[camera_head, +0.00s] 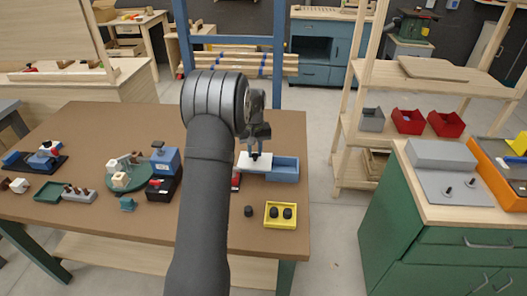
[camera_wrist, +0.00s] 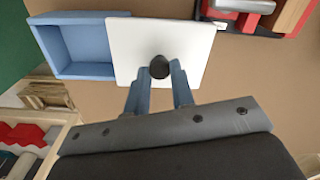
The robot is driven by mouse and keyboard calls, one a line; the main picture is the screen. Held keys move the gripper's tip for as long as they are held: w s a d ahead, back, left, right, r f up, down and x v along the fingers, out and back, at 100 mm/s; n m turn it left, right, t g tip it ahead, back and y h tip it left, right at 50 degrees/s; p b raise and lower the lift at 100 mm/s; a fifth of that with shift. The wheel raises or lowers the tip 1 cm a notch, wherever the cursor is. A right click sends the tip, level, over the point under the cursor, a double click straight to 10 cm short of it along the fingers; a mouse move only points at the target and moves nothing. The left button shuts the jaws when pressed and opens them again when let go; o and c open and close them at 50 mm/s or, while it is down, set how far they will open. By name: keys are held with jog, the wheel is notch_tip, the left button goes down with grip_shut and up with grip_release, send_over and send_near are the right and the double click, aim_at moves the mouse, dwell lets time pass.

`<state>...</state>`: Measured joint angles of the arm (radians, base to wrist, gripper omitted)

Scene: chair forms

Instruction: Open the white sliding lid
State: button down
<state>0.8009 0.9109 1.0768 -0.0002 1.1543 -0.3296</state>
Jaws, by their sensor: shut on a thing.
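The white sliding lid (camera_head: 247,161) lies on top of a blue box (camera_head: 285,170) on the brown table. It covers the left part of the box, and the right part is uncovered, with its empty inside showing. In the wrist view the white lid (camera_wrist: 188,43) has a round black knob (camera_wrist: 159,67), and the open blue compartment (camera_wrist: 78,45) is to its left. My gripper (camera_wrist: 160,78) has its two fingers on either side of the knob and is shut on it. In the head view my gripper (camera_head: 256,152) is above the lid.
A yellow tray (camera_head: 280,224) with black round pieces and a small black piece (camera_head: 248,211) stand in front of the box. A red and black object (camera_wrist: 240,10) lies close beside the lid. A green turntable (camera_head: 128,180) and other parts stand further left.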

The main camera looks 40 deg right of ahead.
aim_at(255, 154)
jog(key=c, duration=1.2)
grip_release()
jog(key=shift+c, duration=0.2)
notch_tip(255, 154, up, 18)
jog(key=shift+f, duration=0.25)
jog(key=shift+f, duration=0.1)
notch_tip(255, 154, down, 17)
jog(key=shift+f, duration=0.2)
jog(key=shift+s+d, duration=0.1)
jog(key=shift+d, duration=0.05)
jog(key=shift+r, duration=0.1)
